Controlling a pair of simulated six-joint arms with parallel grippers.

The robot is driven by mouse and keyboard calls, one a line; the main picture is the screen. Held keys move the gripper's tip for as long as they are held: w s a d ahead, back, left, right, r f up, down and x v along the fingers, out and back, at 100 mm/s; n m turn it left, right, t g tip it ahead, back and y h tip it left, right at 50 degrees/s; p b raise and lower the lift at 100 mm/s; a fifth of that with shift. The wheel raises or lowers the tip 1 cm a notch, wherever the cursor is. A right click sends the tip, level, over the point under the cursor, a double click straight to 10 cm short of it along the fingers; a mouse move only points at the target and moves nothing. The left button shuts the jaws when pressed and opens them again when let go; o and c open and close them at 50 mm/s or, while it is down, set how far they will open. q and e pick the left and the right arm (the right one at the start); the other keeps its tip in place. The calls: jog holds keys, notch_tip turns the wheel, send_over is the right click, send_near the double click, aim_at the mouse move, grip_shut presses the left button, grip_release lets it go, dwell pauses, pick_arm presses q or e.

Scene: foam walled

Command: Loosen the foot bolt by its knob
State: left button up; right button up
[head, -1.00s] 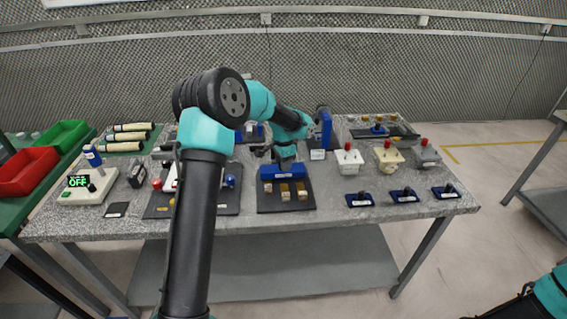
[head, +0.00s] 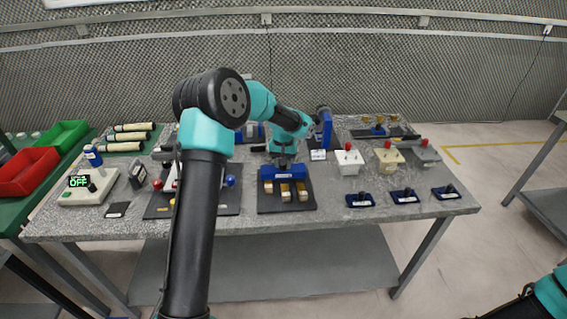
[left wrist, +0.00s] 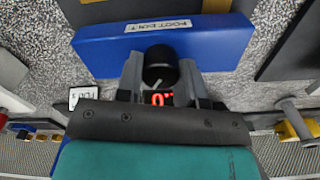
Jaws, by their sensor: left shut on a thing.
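The foot bolt is a blue block (head: 270,174) on a dark plate in the middle of the table. In the left wrist view the same block (left wrist: 205,48) carries a white label reading FOOT BOLT. Its round black knob (left wrist: 160,66) stands on the edge of the block. My left gripper (left wrist: 160,84) is shut on the knob, one finger on each side. In the head view the left gripper (head: 284,160) is over the back of the block, and the knob is hidden there. A small red lit readout shows between the fingers; its digits are partly covered. My right gripper is out of view.
Several brass-coloured pieces (head: 285,190) sit in front of the block. A plate with red and blue knobs (head: 231,181) is close on the left. Boxes with red buttons (head: 349,160) stand to the right. A control box (head: 90,186) reads OFF at far left.

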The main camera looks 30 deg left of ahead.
pick_arm(q)
jog(key=shift+n, duration=1.6)
jog(key=o, duration=0.9)
notch_tip(320, 180, up, 17)
jog(key=shift+r, duration=0.2)
